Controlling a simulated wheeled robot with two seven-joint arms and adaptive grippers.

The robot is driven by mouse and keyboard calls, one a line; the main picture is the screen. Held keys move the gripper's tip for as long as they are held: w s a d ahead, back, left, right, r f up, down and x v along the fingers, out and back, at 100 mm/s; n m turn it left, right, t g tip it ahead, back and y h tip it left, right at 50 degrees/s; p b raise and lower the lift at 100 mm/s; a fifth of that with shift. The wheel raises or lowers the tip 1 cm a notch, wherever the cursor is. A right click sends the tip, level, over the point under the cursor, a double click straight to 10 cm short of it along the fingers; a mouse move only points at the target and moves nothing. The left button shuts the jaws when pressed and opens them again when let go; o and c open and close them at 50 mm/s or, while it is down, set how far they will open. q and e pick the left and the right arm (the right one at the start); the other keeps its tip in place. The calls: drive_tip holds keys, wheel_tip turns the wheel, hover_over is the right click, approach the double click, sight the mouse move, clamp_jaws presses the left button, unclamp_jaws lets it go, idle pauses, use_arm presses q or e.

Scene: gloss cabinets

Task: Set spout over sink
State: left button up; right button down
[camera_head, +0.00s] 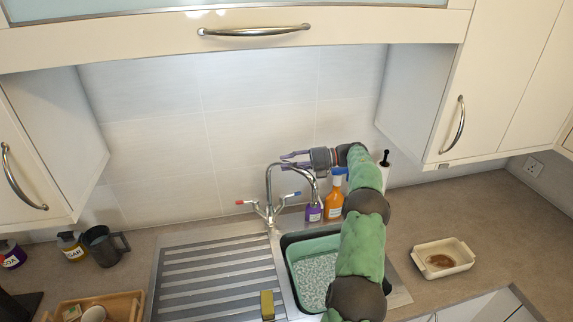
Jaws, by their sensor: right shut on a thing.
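A chrome tap with a tall arched spout (269,185) stands behind the sink, with a red-tipped and a blue-tipped lever at its base. The spout's arch bends to the right and its outlet hangs in front of a small purple bottle, near the sink's back edge. The sink (284,245) has a dark-rimmed green basin with pale speckled contents. My right gripper (289,159), with purple fingers, reaches from the right and is shut on the spout near the top of its arch. My left gripper is not in view.
The purple bottle (313,213) and an orange spray bottle (334,198) stand behind the sink. A yellow sponge (267,304) lies at the drainer's (215,280) right edge. A baking dish (442,259) is on the right counter, a dark mug (101,246) on the left. Cabinets overhang both sides.

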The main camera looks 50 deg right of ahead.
drive_tip(key=shift+w, duration=0.1)
drive_tip(key=c, duration=0.8)
unclamp_jaws()
drive_tip(key=shift+c, duration=0.2)
drive_tip(key=v, duration=0.7)
drive_tip(key=shift+d, duration=0.25)
